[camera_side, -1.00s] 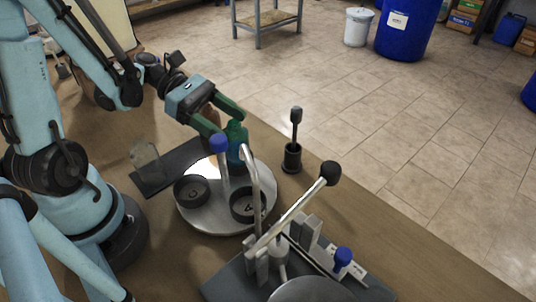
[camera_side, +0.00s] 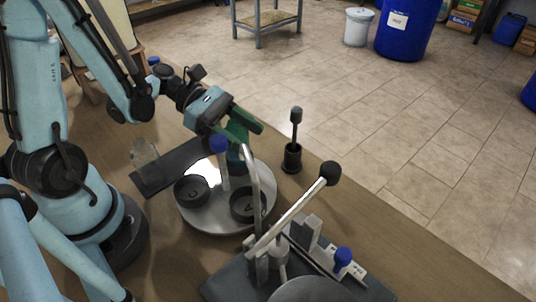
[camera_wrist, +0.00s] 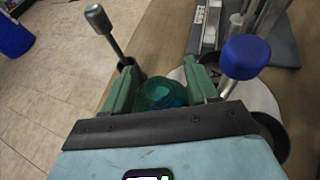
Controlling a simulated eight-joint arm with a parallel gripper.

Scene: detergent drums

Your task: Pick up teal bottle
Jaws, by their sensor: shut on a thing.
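The teal bottle (camera_wrist: 163,93) sits between the two green fingers of my gripper (camera_wrist: 160,90) in the wrist view. In the side view, a dark teal part of the bottle (camera_side: 236,154) shows below the fingers, partly hidden by them and by a bent metal tube. My gripper (camera_side: 240,128) is shut on the bottle from above, near the far edge of a round metal plate (camera_side: 210,219). Whether the bottle's base touches the plate is hidden.
Two black rings (camera_side: 192,189) rest on the plate. A blue-knobbed post (camera_side: 219,145) and a lever with a black ball (camera_side: 330,173) stand close by. A black holder with a dark tool (camera_side: 292,157) is to the right. A clear container (camera_side: 146,160) stands left.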

